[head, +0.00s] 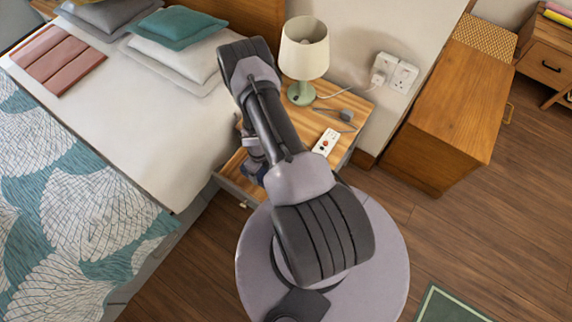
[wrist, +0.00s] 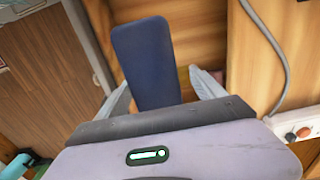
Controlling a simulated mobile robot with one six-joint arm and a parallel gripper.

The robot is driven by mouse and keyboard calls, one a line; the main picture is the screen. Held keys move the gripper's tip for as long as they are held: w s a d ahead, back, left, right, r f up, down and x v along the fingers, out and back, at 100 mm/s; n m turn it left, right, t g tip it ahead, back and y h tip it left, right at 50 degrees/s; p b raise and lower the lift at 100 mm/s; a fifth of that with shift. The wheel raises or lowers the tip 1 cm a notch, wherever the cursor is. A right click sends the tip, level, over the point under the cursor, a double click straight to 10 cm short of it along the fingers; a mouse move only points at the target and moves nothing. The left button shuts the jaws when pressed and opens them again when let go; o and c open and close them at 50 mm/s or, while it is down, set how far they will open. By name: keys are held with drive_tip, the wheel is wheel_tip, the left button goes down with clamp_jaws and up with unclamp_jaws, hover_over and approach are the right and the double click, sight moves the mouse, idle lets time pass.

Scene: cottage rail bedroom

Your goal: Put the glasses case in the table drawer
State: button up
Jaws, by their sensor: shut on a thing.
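The glasses case (wrist: 143,62) is a dark blue, long flat block in the wrist view. It stands out between the two fingers of my gripper (wrist: 160,92), which is shut on it. In the head view my arm hides most of the gripper and the case; a bit of dark blue shows beside the arm. The table drawer (head: 232,188) is pulled out from the wooden bedside table (head: 345,150), with a small knob on its front. My gripper is over the open drawer. The wrist view shows wood behind the case, and whether the case touches it I cannot tell.
A lamp (head: 304,60) with a green base, a white power strip (head: 326,142) and a small grey object (head: 346,115) are on the tabletop. The bed (head: 140,100) stands close on the left. A wooden chest (head: 450,95) is at the right.

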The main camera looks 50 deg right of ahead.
wheel_tip(320, 180, down, 10)
drive_tip(key=b, duration=0.8)
drive_tip(key=shift+a, duration=0.1)
